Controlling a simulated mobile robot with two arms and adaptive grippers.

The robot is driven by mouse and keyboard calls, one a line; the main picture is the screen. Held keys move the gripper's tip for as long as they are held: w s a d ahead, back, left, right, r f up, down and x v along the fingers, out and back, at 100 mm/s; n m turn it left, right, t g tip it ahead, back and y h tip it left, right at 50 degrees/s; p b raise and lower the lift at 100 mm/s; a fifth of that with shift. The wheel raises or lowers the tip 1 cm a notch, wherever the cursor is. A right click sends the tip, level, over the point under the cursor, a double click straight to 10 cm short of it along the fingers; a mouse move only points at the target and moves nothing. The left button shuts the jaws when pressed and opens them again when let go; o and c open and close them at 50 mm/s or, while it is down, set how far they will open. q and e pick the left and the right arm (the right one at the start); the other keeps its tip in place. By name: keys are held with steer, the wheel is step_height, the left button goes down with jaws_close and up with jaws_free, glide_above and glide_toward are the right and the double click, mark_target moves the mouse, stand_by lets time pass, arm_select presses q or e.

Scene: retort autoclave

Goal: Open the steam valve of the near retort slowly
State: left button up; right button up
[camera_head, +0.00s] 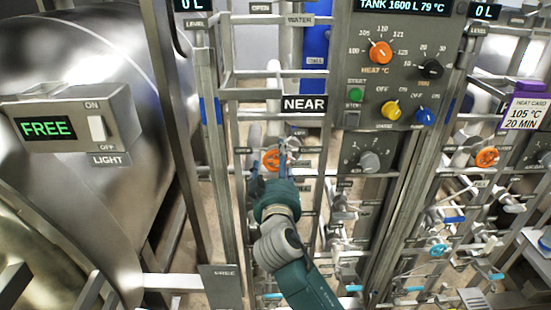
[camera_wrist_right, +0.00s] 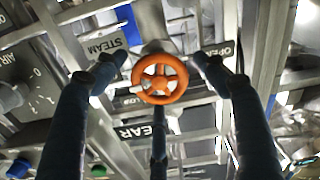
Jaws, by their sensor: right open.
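The orange handwheel (camera_head: 271,160) of the steam valve is on the pipe frame below the NEAR sign (camera_head: 304,104) in the head view. In the right wrist view the same handwheel (camera_wrist_right: 160,79) is near the centre, beside a STEAM label (camera_wrist_right: 104,46). My right gripper (camera_head: 284,158) is in front of the wheel and partly covers it. In the wrist view its dark fingers are spread, one on each side of the wheel, with visible gaps to the rim. Nothing is between the fingers but the view of the wheel; depth to it is hard to judge. My left gripper is not in view.
A control panel with an orange heat knob (camera_head: 380,52), a yellow knob (camera_head: 390,110) and a blue knob (camera_head: 425,117) stands right of the sign. Metal frame bars and pipes crowd around the wheel. Another orange handwheel (camera_head: 487,157) is at the right.

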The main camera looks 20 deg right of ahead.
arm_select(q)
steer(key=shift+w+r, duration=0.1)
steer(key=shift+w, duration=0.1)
arm_select(e)
steer(key=shift+w+d, duration=0.1)
steer(key=shift+w, duration=0.1)
steer(key=c, duration=1.2)
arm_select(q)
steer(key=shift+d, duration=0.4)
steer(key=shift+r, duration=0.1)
arm_select(e)
steer(key=shift+n, duration=0.3)
steer(key=n+p, duration=0.1)
steer(key=n, duration=0.2)
steer(key=n+p, duration=0.1)
steer(key=n, duration=0.2)
steer(key=shift+p, duration=0.3)
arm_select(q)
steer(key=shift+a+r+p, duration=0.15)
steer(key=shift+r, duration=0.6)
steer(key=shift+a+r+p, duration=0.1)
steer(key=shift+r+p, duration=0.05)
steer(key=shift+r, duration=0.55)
arm_select(e)
steer(key=shift+n, duration=1)
